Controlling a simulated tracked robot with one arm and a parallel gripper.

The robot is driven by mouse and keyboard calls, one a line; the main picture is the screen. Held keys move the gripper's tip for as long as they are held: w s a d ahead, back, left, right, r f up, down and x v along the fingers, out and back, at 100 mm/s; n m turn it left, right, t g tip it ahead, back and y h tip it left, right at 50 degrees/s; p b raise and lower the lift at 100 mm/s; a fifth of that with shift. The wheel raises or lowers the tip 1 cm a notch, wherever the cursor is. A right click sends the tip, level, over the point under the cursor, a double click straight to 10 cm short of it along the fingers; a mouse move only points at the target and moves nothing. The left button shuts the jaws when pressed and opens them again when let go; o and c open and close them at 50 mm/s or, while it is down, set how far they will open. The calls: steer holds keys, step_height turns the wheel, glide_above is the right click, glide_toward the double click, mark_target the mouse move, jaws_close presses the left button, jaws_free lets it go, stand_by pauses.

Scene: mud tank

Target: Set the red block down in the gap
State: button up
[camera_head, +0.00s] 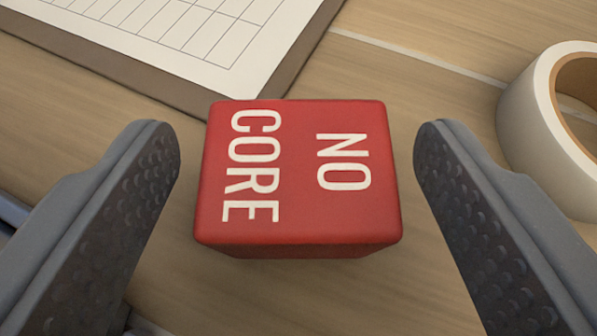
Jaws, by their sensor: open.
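The red block (298,215) sits in the middle of the head camera view on a wooden surface. White letters reading "NO CORE" run sideways across its top. My gripper (296,150) is open, with one dark grey, dimpled finger on each side of the block. Visible space lies between each finger and the block, so neither touches it. No gap that I can identify as the task's gap shows in this view.
A clipboard or board with a gridded paper sheet (215,32) lies at the upper left, its edge close behind the block. A roll of white tape (530,115) lies at the right, near the right finger. A pale line crosses the wood (430,62) at the upper right.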

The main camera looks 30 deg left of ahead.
steer(key=p+v, duration=0.2)
steer(key=v, duration=0.8)
steer(key=shift+s+d+r+p, duration=0.15)
steer(key=shift+s+p, duration=0.15)
steer(key=shift+s, duration=0.05)
